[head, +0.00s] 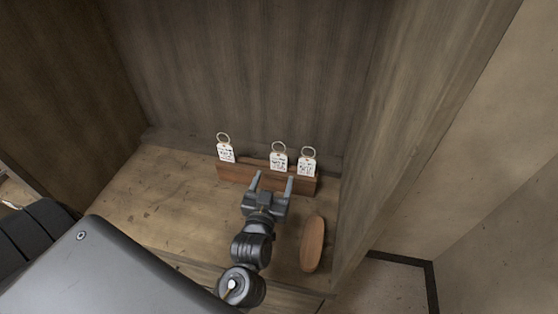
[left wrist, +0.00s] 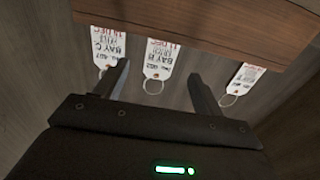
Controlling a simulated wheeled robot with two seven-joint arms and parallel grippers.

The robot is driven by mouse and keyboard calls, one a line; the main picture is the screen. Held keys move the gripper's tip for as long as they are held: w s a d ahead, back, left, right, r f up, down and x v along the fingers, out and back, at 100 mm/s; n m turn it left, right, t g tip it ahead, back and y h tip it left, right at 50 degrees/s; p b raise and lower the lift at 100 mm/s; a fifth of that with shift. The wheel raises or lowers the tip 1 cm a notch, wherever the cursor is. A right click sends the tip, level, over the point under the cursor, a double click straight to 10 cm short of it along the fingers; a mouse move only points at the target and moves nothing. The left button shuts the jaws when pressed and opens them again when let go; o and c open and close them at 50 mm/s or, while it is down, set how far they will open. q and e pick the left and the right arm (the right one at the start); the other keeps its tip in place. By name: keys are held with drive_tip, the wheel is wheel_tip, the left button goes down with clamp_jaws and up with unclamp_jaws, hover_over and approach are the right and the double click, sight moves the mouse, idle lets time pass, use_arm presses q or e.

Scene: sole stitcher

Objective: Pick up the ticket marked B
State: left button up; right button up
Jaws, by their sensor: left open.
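Several white tickets with ring loops stand in a reddish wooden holder (head: 236,174); it also shows in the left wrist view (left wrist: 215,25). The ticket marked B (head: 279,162) is the middle one, and in the left wrist view its text reads "BAY B" (left wrist: 160,59). The ticket marked C (head: 307,165) is close beside it, also in the left wrist view (left wrist: 108,43). A third ticket (head: 226,152) stands apart at the left; its letter is unreadable. My left gripper (head: 272,181) is open and empty in front of the holder, its fingers on either side of ticket B in the left wrist view.
A brown wooden oval piece (head: 313,244) lies on the shelf to the right of my left gripper. Wooden walls close in the back and both sides. The shelf floor (head: 175,200) left of the gripper is bare.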

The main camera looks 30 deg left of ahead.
sight(279, 163)
use_arm(q)
drive_tip(key=p+x, duration=0.1)
drive_tip(key=x, duration=0.4)
drive_tip(key=shift+w+a, duration=0.15)
drive_tip(key=shift+w, duration=0.1)
use_arm(e)
drive_tip(key=shift+r, duration=0.55)
use_arm(q)
drive_tip(key=c, duration=1.1)
drive_tip(key=shift+o, duration=0.2)
